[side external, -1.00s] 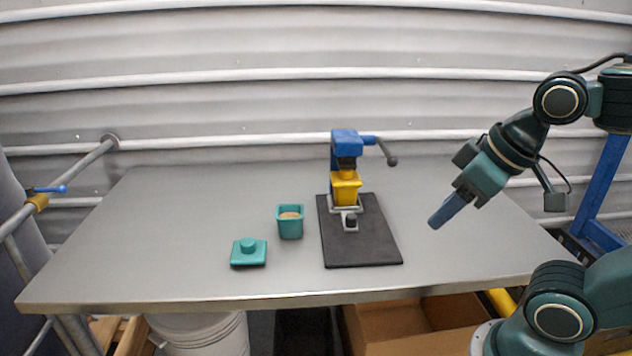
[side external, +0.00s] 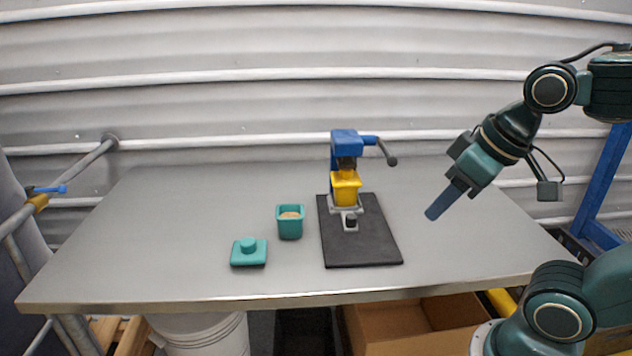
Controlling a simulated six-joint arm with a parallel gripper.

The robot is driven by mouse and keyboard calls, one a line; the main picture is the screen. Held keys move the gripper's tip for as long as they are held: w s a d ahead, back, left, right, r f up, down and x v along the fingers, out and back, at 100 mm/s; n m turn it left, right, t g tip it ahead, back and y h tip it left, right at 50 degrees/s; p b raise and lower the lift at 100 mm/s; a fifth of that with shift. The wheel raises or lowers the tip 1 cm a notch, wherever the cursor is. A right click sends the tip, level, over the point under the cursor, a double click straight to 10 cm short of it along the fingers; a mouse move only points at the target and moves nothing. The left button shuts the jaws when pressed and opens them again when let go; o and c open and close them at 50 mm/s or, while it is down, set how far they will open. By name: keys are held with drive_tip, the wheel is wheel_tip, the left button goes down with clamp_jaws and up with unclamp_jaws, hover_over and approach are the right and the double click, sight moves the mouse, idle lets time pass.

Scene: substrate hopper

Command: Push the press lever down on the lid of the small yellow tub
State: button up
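The small yellow tub (side external: 346,192) stands upright in the blue press (side external: 347,140), under its dark ram. A yellow lid (side external: 346,175) appears to sit on the tub, close below the ram. The press lever (side external: 378,146) reaches out to the right of the press head and ends in a dark knob, angled slightly down. My gripper (side external: 432,214) is to the right of the press, over the table, pointing down and left. It is apart from the lever and lower in the picture. Its blue fingers look close together, and I cannot tell whether they are open or shut. I see nothing held.
The press stands at the back of a black mat (side external: 362,245). The grey table (side external: 170,230) is clear on the left and right.

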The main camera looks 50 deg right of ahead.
drive_tip(key=w+d+r+m+g, duration=0.1)
drive_tip(key=w+d+r+m, duration=0.1)
drive_tip(key=w+d, duration=0.25)
drive_tip(key=w+d+r+m+g, duration=0.2)
drive_tip(key=w+d+r+m, duration=0.1)
drive_tip(key=w, duration=0.3)
drive_tip(key=m+g, duration=0.2)
drive_tip(key=m, duration=0.1)
hover_over(393, 160)
drive_tip(key=shift+f, duration=0.65)
drive_tip(key=shift+w+d+f+m, duration=0.15)
drive_tip(key=shift+w+d+m, duration=0.1)
drive_tip(key=shift+d+m, duration=0.2)
drive_tip(key=shift+f, duration=0.1)
drive_tip(key=shift+f, duration=4.4)
drive_tip(key=c, duration=0.6)
